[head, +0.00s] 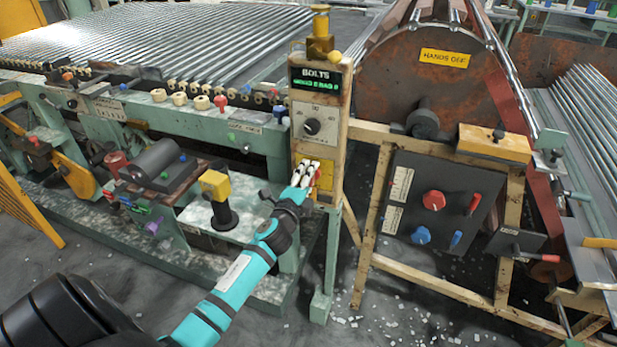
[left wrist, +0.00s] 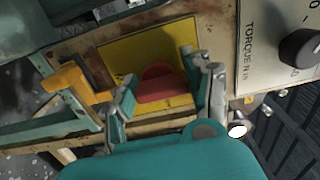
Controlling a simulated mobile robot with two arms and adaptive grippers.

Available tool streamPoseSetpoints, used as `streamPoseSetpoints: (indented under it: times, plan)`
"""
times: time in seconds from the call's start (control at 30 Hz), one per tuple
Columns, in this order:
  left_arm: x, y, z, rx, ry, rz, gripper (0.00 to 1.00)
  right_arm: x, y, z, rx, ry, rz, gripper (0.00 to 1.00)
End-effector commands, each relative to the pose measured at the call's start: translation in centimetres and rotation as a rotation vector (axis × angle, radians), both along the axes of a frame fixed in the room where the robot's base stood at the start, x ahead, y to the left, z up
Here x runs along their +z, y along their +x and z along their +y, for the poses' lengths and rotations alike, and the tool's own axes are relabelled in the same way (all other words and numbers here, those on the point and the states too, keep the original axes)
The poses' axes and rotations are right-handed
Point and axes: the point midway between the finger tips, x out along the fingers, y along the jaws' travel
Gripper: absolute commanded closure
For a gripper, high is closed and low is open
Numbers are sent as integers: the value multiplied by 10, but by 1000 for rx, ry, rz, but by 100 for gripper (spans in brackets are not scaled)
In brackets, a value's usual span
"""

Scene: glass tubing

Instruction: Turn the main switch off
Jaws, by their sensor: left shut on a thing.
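The main switch looks to be the red knob (left wrist: 160,86) on a yellow plate (left wrist: 125,58) in the left wrist view. In the head view the yellow plate (head: 326,176) sits low on the front of the control box, below a dial. My left gripper (head: 310,176) reaches it from the lower left. In the left wrist view my left gripper (left wrist: 166,88) has one finger on each side of the red knob and is shut on it. The fingers hide most of the knob in the head view. My right gripper is not in view.
The control box (head: 298,125) carries a BOLTS display (head: 318,80) and a black dial (head: 312,126). A grey panel (head: 400,235) with red and blue knobs stands to the right, below a rusty drum (head: 375,85). A yellow-topped post (head: 215,187) stands left of my left gripper.

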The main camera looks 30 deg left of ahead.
Motion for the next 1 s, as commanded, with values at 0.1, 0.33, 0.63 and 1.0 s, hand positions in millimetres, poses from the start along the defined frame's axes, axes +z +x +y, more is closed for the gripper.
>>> streamPoseSetpoints:
  times: [0.1, 0.33, 0.63, 1.0]
  plan:
    - [-1, 0, 0, 1, -8, 1, 82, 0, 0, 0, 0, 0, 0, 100]
    - [-1, 0, 0, 1, -10, 1, 82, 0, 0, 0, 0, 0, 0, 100]
    - [-1, 0, 0, 1, -8, 0, 25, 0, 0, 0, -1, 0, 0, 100]
    - [-2, -12, -3, 0, -7, 2, 25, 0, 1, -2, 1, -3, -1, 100]
